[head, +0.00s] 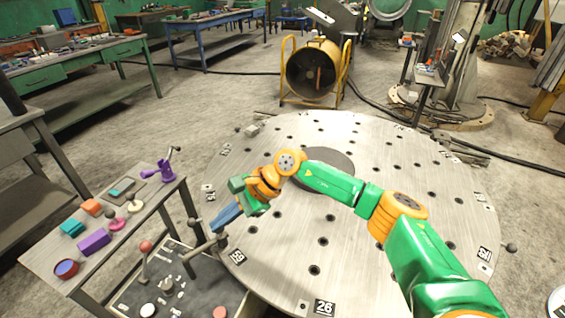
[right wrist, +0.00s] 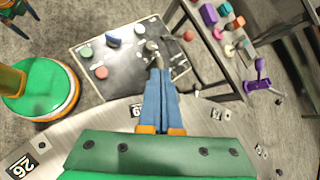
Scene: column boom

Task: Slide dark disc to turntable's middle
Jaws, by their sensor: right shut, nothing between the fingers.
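The turntable (head: 280,262) is a large round pale metal plate with many holes and number tags around its rim. A dark grey disc (head: 338,158) lies flat in its middle-to-back area, partly hidden by my right arm. I cannot tell whether it is exactly central. My right gripper (head: 217,224) has blue fingers shut and empty. It is at the turntable's left rim, well left of the disc, pointing left and down. In the right wrist view its fingers (right wrist: 159,72) point past the rim toward a black control panel.
The black panel (right wrist: 115,60) with coloured knobs and levers stands against the turntable's left side. A grey lever is close to my fingertips; contact is unclear. A side table (head: 62,250) holds coloured blocks and a purple clamp-like piece.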

